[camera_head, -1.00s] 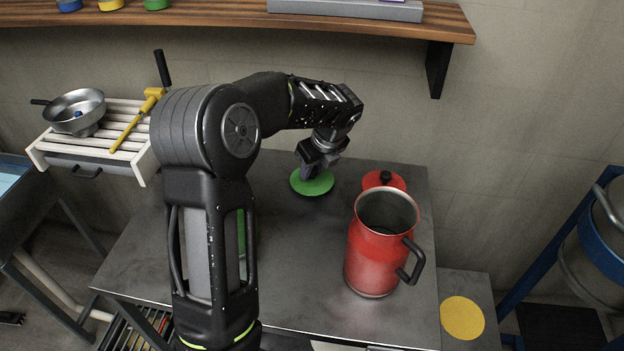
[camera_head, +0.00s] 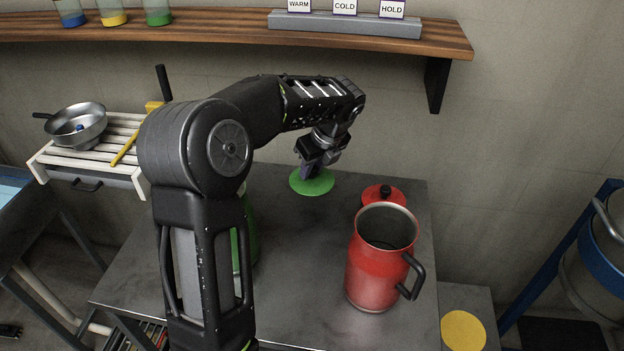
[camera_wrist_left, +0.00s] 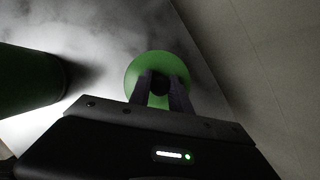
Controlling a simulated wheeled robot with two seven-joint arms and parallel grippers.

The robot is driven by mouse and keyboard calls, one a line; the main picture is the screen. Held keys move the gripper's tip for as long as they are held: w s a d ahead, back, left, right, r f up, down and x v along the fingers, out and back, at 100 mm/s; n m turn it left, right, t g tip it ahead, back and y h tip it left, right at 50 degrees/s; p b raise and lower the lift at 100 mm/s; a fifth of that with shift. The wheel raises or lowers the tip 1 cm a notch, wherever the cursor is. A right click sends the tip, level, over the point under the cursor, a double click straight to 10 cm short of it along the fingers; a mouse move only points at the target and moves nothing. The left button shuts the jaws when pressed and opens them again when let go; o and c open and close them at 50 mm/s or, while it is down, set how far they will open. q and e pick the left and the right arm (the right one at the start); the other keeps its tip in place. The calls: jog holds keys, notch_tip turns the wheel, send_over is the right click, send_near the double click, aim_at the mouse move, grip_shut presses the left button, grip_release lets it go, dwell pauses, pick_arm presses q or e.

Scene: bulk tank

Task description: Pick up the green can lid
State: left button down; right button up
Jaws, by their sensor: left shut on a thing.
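The green can lid (camera_head: 312,186) is a round disc near the back of the dark table, and it also shows in the left wrist view (camera_wrist_left: 158,62). My left gripper (camera_head: 311,172) points down at the lid's middle. In the left wrist view its two fingers (camera_wrist_left: 160,82) are shut on the dark knob of the lid. I cannot tell whether the lid touches the tabletop. A green can (camera_head: 247,235) stands partly hidden behind my left arm; a green body also shows at the left of the wrist view (camera_wrist_left: 30,80). My right gripper is not in view.
An open red can (camera_head: 377,265) with a black handle stands right of the lid. A red lid (camera_head: 384,195) lies behind it. A yellow disc (camera_head: 463,331) is at the lower right. A white rack (camera_head: 90,160) with a strainer is at the left. A wooden shelf (camera_head: 200,27) runs above.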

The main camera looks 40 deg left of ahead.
pick_arm(q)
notch_tip(320, 180, up, 5)
jog(key=shift+r, duration=0.1)
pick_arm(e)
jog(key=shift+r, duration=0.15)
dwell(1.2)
